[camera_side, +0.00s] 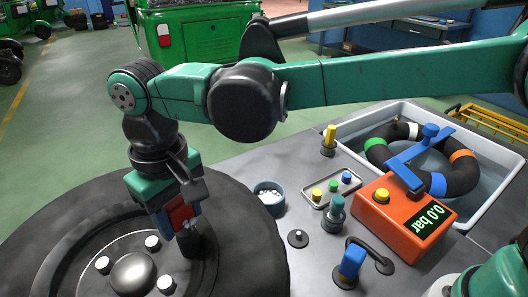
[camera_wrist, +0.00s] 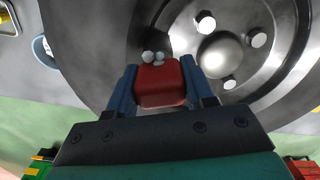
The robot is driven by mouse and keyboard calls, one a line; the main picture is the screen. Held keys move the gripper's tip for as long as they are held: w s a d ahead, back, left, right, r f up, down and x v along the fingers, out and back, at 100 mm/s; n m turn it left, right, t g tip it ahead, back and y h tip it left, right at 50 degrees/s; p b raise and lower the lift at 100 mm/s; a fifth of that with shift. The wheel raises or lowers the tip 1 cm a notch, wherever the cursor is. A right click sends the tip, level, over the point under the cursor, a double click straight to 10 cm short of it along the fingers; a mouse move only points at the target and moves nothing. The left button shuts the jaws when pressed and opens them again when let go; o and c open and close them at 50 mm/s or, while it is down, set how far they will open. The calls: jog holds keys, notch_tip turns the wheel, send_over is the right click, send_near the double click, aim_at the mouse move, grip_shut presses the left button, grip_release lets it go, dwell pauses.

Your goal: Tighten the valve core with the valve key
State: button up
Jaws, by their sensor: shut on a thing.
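My gripper (camera_side: 182,217) is low over the wheel, its blue fingers shut on the red handle of the valve key (camera_wrist: 160,86). Two small pale grey tips show just past the red handle in the wrist view. In the side view a short dark upright stem (camera_side: 193,244), apparently the valve, stands on the wheel right beside the key's lower end. I cannot tell whether the key is seated on it. The wheel (camera_side: 247,245) lies flat, with a domed hub (camera_wrist: 220,55) and several pale bolts around it. The valve core itself is hidden.
Right of the wheel are a blue-grey cup (camera_side: 269,197) of white bits, a small tray (camera_side: 332,190) of coloured caps, and an orange gauge box (camera_side: 403,222) reading 0.0 bar. A white basin (camera_side: 350,128) holds a black ring with coloured bands under a blue clamp.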

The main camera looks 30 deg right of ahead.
jog(key=m, duration=0.3)
jog(key=shift+m, duration=0.4)
jog(key=m, duration=1.4)
jog(key=o, duration=1.1)
